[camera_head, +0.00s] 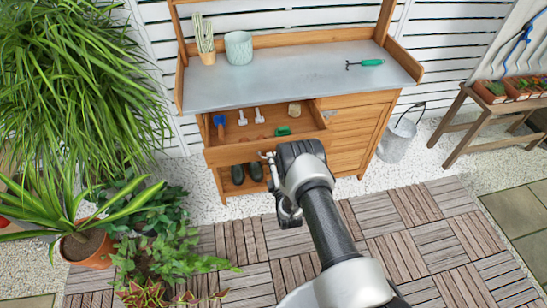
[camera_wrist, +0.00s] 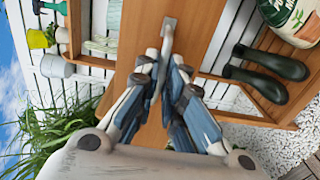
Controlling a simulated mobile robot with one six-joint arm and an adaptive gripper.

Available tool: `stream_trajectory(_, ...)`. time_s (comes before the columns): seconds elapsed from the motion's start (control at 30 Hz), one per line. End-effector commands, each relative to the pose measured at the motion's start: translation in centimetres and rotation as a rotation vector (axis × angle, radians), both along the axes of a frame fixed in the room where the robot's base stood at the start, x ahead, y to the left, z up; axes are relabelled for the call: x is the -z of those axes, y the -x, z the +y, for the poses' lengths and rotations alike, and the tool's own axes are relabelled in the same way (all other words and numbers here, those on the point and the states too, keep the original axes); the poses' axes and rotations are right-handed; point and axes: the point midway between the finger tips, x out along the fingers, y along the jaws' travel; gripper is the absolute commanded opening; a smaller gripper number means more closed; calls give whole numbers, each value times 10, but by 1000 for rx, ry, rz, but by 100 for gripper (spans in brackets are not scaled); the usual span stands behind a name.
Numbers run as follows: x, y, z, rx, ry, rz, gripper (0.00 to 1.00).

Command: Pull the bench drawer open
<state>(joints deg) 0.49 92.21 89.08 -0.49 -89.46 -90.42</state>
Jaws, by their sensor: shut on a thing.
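The wooden potting bench (camera_head: 300,82) stands ahead with a grey top. Its drawer (camera_head: 232,155) is pulled out, and its inside shows from above. Inside lie a blue-headed tool (camera_head: 219,122), small white-headed tools (camera_head: 242,117), a beige item (camera_head: 294,109) and a green item (camera_head: 283,131). My gripper (camera_head: 268,158) is at the drawer front, shut on the handle. In the wrist view the grey handle (camera_wrist: 168,24) runs down the wooden drawer front (camera_wrist: 133,40) to between my fingers (camera_wrist: 163,68). My wrist hides the drawer's right front in the head view.
Dark boots (camera_head: 246,173) stand below the drawer. Plants (camera_head: 85,245) crowd the left; a metal bucket (camera_head: 397,138) stands right.

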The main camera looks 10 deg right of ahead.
Motion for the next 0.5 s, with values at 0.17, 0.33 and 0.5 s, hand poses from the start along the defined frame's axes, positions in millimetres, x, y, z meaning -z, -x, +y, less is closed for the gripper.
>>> stream_trajectory(0.17,-1,1,0,0,1,-3,0)
stream_trajectory(0.33,-1,0,0,0,1,-3,0)
stream_trajectory(0.5,-1,0,0,0,1,-3,17)
